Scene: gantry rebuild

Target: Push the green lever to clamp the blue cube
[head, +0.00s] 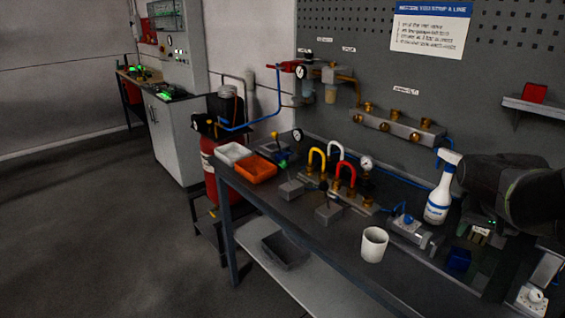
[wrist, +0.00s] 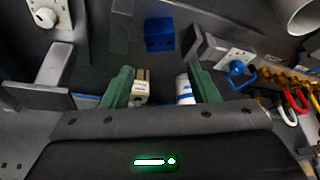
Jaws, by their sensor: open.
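The blue cube (head: 459,259) sits on the dark bench at the right of the head view, beside grey metal parts. In the wrist view the blue cube (wrist: 159,35) lies at the top centre, beyond my fingertips and apart from them. My gripper (wrist: 160,70) is open, with two dark green fingers spread wide. A small cream and brass piece (wrist: 141,87) shows between the fingers, and I cannot tell whether it is touched. In the head view my dark arm covers the bench's right end. I cannot make out a green lever apart from my fingers.
A white spray bottle (head: 440,195) stands close to my arm. A grey block with a blue knob (head: 408,228) and a white cup (head: 373,244) are left of the cube. A white dial box (head: 529,302) is at the right corner. Hoses and valves line the back.

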